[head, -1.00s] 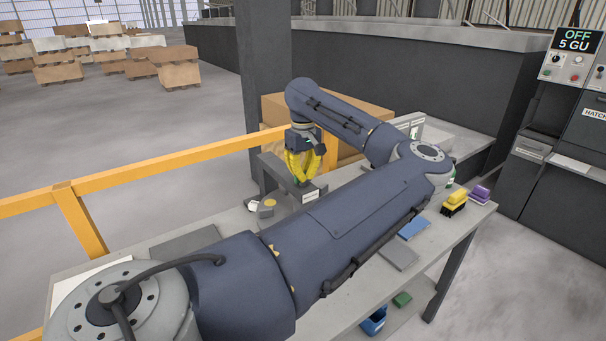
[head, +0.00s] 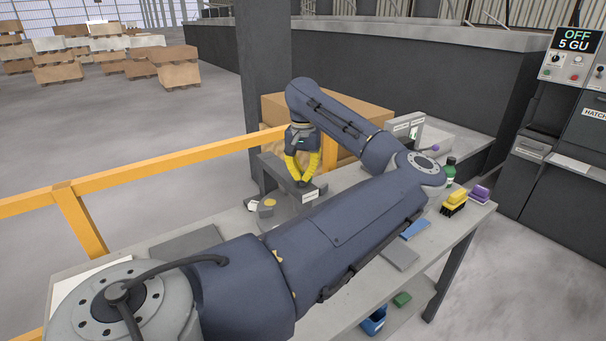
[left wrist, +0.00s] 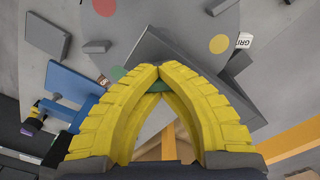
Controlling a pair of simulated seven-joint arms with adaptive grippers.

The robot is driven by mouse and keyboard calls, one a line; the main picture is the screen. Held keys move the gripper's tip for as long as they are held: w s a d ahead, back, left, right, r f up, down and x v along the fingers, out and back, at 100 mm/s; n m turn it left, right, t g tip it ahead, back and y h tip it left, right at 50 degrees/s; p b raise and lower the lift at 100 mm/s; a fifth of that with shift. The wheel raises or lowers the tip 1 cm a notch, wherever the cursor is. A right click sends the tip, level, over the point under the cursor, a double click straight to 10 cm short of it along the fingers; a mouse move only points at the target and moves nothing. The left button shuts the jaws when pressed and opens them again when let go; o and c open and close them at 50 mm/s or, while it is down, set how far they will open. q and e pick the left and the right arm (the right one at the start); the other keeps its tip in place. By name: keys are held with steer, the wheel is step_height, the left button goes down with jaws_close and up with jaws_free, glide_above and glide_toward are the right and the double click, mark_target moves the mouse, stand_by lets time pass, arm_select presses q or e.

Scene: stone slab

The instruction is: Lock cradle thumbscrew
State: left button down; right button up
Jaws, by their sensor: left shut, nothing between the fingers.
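My left gripper (head: 302,184) has yellow fingers and is shut and empty, pointing down by a grey bracket-like stand (head: 314,195) with a white label, perhaps the cradle. In the left wrist view its fingertips (left wrist: 160,72) meet over a large grey disc (left wrist: 185,30) with red, yellow and green dots. A dark slanted plate (left wrist: 170,55) lies just behind the tips. I cannot make out the thumbscrew for certain, nor whether the fingertips touch anything. My right gripper is not in view.
The grey bench (head: 425,265) carries a blue pad (head: 414,229), a yellow brush (head: 455,203), a purple brush (head: 480,192) and a green bottle (head: 450,170). An orange rail (head: 160,164) runs behind it. A blue bin (head: 374,321) sits below.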

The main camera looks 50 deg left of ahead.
arm_select(q)
steer(key=m, duration=1.3)
steer(key=shift+m, duration=0.4)
steer(key=m, duration=1.2)
steer(key=shift+m, duration=0.3)
steer(key=c, duration=1.4)
jaws_free()
steer(key=o, duration=0.4)
steer(key=o, duration=0.4)
